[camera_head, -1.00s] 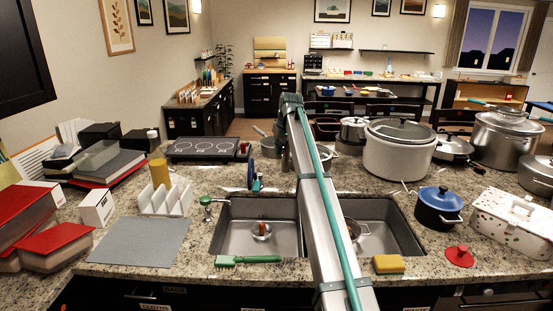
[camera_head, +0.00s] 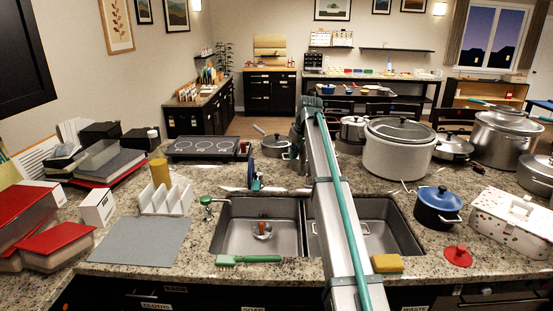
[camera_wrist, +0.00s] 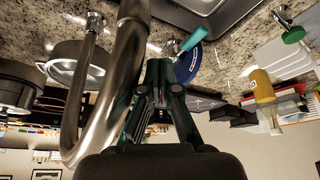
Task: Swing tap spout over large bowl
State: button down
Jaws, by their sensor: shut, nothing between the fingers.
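In the wrist view the metal tap spout (camera_wrist: 128,45) is a thick curved pipe, very close to the camera. It arches back to a thinner-looking pipe standing on a round base (camera_wrist: 95,20) on the counter. My gripper (camera_wrist: 158,68) is shut and empty, just right of the spout in that view; I cannot tell whether they touch. In the head view my arm hides the gripper and the tap. A small metal bowl-like item (camera_head: 262,232) with a red part sits in the left basin. A metal handle (camera_head: 367,229) shows in the right basin; the vessel it belongs to is mostly hidden.
The double sink's left basin (camera_head: 235,240) is mostly clear. A blue pot (camera_head: 438,208), white cooker (camera_head: 398,155) and yellow sponge (camera_head: 387,263) are at the right.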

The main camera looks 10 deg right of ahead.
jog(key=s+d, duration=0.2)
jog(key=d, duration=0.2)
jog(key=shift+s+d, duration=0.1)
jog(key=shift+s, duration=0.3)
jog(key=shift+d, duration=0.1)
jog(key=s+d, duration=0.1)
jog(key=d, duration=0.6)
jog(key=shift+s+d+p, duration=0.3)
jog(key=shift+s+p, duration=0.05)
jog(key=shift+p, duration=0.1)
jog(key=shift+d, duration=0.2)
jog(key=shift+d, duration=3.15)
jog(key=s+a+r+p, duration=0.2)
jog(key=s+r+p, duration=0.1)
jog(key=r, duration=0.4)
jog(key=shift+r+p, duration=0.2)
jog(key=shift+p, duration=0.25)
